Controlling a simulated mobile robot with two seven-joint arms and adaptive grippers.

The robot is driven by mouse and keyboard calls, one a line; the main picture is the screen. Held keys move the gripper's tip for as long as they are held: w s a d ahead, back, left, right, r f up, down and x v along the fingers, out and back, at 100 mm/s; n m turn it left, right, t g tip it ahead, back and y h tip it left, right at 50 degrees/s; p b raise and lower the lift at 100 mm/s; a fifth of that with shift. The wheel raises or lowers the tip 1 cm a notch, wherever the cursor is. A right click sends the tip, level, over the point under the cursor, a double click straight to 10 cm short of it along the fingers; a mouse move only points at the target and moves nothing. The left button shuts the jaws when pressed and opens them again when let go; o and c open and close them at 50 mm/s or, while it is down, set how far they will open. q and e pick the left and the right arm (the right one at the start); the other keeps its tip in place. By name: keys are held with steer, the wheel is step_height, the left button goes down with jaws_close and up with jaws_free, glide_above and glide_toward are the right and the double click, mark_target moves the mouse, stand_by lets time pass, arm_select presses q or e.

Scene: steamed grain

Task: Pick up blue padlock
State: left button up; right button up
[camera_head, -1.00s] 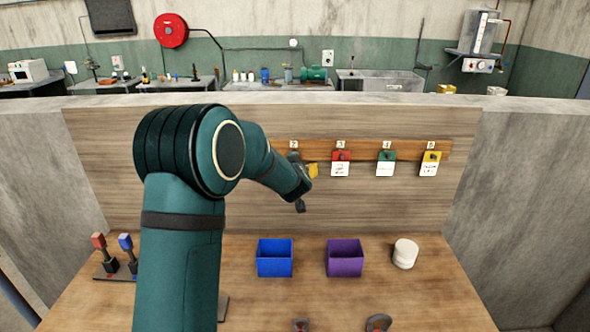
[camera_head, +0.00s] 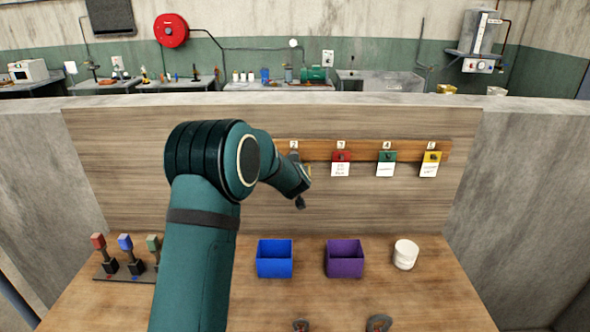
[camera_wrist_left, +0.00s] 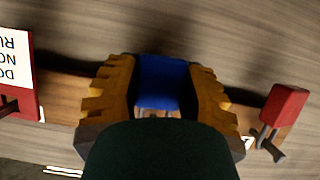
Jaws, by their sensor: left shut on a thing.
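The blue padlock (camera_wrist_left: 160,82) shows in the left wrist view between the two yellow fingers of my left gripper (camera_wrist_left: 165,95), which is shut on it at the wooden rail. The lower part of the padlock is hidden behind the dark gripper body. In the head view my left gripper (camera_head: 302,180) is at the board below label 2, partly hidden by my own arm, and the padlock cannot be made out there. I cannot tell whether the padlock is still on its hook.
A red padlock (camera_wrist_left: 284,106) hangs beside the gripper. Red (camera_head: 341,157), green (camera_head: 387,156) and yellow (camera_head: 431,157) tagged items hang on the rail. Below stand a blue bin (camera_head: 274,268), a purple bin (camera_head: 345,268), a white tub (camera_head: 405,255) and coloured levers (camera_head: 125,242).

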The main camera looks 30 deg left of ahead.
arm_select(q)
steer(key=shift+r, duration=0.1)
steer(key=shift+r, duration=0.45)
steer(key=shift+s+d+r, duration=0.1)
steer(key=shift+r, duration=0.2)
steer(key=s+d, duration=0.4)
steer(key=s, duration=0.3)
steer(key=s+d, duration=0.5)
steer(key=s, duration=0.3)
steer(key=shift+s+b, duration=0.2)
steer(key=shift+b, duration=0.1)
